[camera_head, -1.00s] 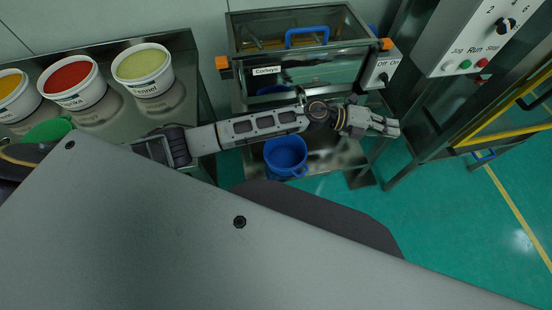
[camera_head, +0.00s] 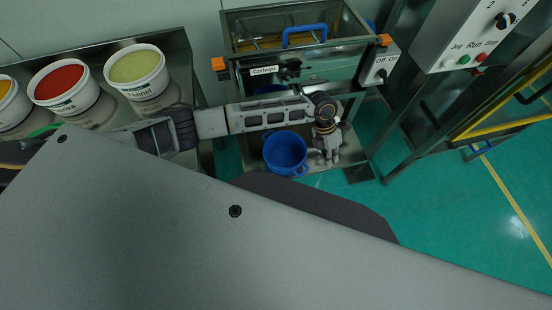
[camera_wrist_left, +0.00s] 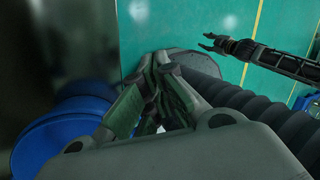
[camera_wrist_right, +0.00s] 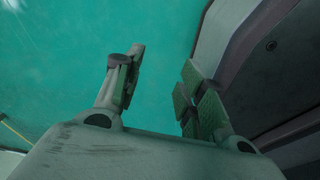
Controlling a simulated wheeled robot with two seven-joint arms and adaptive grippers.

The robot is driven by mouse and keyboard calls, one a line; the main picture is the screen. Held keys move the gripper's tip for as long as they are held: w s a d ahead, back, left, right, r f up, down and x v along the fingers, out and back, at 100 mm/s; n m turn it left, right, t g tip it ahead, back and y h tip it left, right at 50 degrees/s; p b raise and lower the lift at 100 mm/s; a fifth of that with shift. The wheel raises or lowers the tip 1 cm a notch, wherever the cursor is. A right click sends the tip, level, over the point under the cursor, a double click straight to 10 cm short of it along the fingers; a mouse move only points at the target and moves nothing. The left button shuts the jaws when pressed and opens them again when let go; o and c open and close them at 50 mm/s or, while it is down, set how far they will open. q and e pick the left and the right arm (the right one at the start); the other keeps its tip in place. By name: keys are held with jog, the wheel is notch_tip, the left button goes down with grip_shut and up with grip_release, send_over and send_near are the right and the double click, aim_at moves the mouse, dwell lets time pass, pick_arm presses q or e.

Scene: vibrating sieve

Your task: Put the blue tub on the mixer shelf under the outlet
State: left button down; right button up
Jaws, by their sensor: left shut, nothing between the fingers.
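The blue tub (camera_head: 286,155) stands upright on the low metal shelf (camera_head: 318,176) of the machine labelled Corleyn. A blue rounded body, probably this tub, fills the lower left of the left wrist view (camera_wrist_left: 50,140). My left gripper (camera_head: 331,160) is just right of the tub, fingers pointing down in the head view. Its fingers are shut and empty in the left wrist view (camera_wrist_left: 160,60); I see a gap between gripper and tub in the head view. My right gripper (camera_wrist_right: 162,58) is open and empty over green floor. No outlet shows clearly; my left arm crosses in front of the machine.
Tubs of yellow, red (camera_head: 66,86) and pale green (camera_head: 137,68) material stand on the left table. The machine has a blue lid handle (camera_head: 304,36) and an On/Off box (camera_head: 381,66). A Jog/Run/Stop panel (camera_head: 478,40) stands at right.

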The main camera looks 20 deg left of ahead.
aim_at(304, 146)
pick_arm(q)
jog(key=w+a+y, duration=0.1)
jog(key=a, duration=0.2)
jog(key=a+f+y, duration=0.1)
jog(key=a+y, duration=0.1)
jog(key=a, duration=0.1)
jog(key=w+a+y, duration=0.1)
jog(key=a+y, duration=0.1)
jog(key=a, duration=0.2)
jog(key=shift+w+a+f+m+t, duration=0.1)
jog(key=shift+w+f+m+t, duration=0.2)
jog(key=shift+w+f+t, duration=0.1)
jog(key=shift+a+r+y, duration=0.1)
jog(key=shift+a+y, duration=0.1)
jog(key=shift+y, duration=0.1)
pick_arm(e)
jog(key=shift+a, duration=0.25)
pick_arm(q)
jog(key=shift+s, duration=0.1)
pick_arm(e)
jog(key=shift+r, duration=0.1)
